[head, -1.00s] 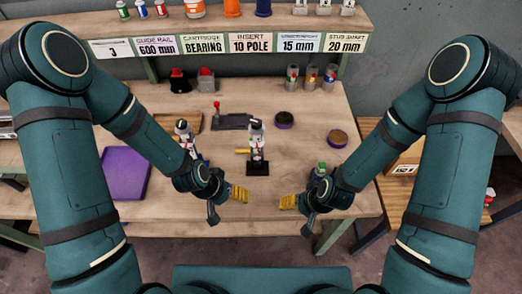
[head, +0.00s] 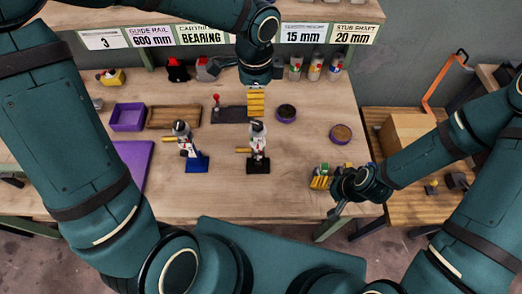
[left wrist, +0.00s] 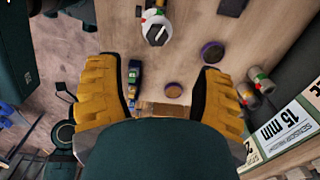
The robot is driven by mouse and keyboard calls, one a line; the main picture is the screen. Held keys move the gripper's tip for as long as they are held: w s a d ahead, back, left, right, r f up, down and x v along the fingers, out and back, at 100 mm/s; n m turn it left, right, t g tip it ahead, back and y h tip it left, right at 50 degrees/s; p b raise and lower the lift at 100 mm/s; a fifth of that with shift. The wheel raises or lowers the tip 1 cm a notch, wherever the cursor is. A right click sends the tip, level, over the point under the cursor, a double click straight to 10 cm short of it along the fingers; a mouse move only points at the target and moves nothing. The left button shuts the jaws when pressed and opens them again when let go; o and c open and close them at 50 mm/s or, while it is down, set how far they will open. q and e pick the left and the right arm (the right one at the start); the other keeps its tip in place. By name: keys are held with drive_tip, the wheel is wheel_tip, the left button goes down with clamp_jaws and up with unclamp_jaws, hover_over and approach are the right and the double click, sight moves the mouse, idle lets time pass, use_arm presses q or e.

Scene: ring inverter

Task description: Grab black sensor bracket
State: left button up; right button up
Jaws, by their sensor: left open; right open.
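An upright device on a black base (head: 258,165), with a white and grey top and a yellow handle to its left, stands mid-table; I take it for the black sensor bracket. A white-topped device, likely the same one, shows at the top of the left wrist view (left wrist: 157,30). A similar device on a blue base (head: 196,162) stands to its left. My left gripper (head: 257,103) is open and empty, behind the black-based device, over the back of the table. My right gripper (head: 320,182) is open at the table's front right, beside small coloured parts.
A dark tray (head: 229,115) lies by my left gripper. Two round purple-rimmed pieces, one dark (head: 287,111) and one tan (head: 341,133), lie to the right. Purple bins and a wooden tray (head: 174,117) are left. A labelled shelf (head: 357,34) runs behind.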

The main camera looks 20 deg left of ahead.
sight(257, 124)
use_arm(q)
wheel_tip(257, 124, down, 6)
drive_tip(key=shift+r+b, duration=0.1)
drive_tip(key=shift+b, duration=0.2)
drive_tip(key=shift+s+f, duration=0.1)
drive_tip(key=shift+f, duration=0.3)
wheel_tip(257, 124, down, 5)
drive_tip(key=shift+s+d+r, duration=0.1)
drive_tip(key=shift+d, duration=0.05)
clamp_jaws()
